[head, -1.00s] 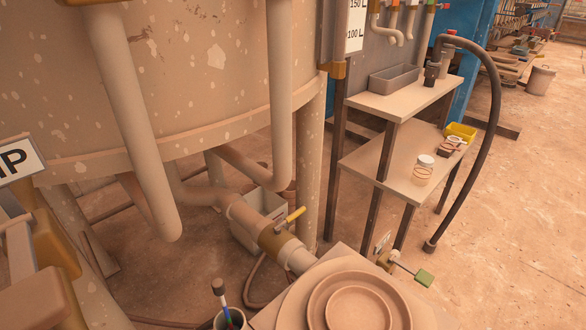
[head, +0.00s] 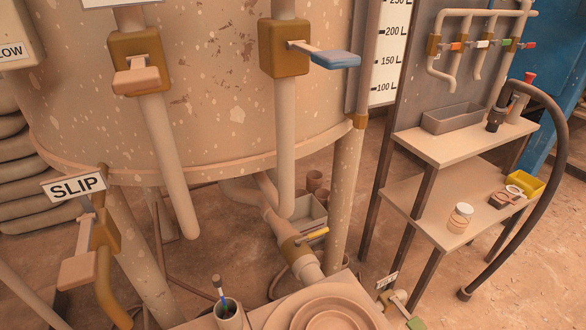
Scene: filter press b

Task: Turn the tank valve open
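A brass valve body (head: 291,247) sits on the thick pipe (head: 306,270) that runs down from under the big speckled tank (head: 220,120). Its yellow lever (head: 314,235) points right and slightly up, across the line of the pipe. Higher on the tank front, one brass valve (head: 285,48) has a blue lever (head: 336,60) pointing right. Another (head: 137,45) has a pale pinkish lever (head: 136,80) toward me. No label showing marks any of these as the tank valve. Neither gripper is in view.
A SLIP sign (head: 76,186) stands beside another valve with a pale lever (head: 78,268) at left. A round stepped piece (head: 335,318) and a cup with a brush (head: 228,312) are at the bottom. A two-level shelf (head: 470,143) and black hose (head: 566,150) stand right.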

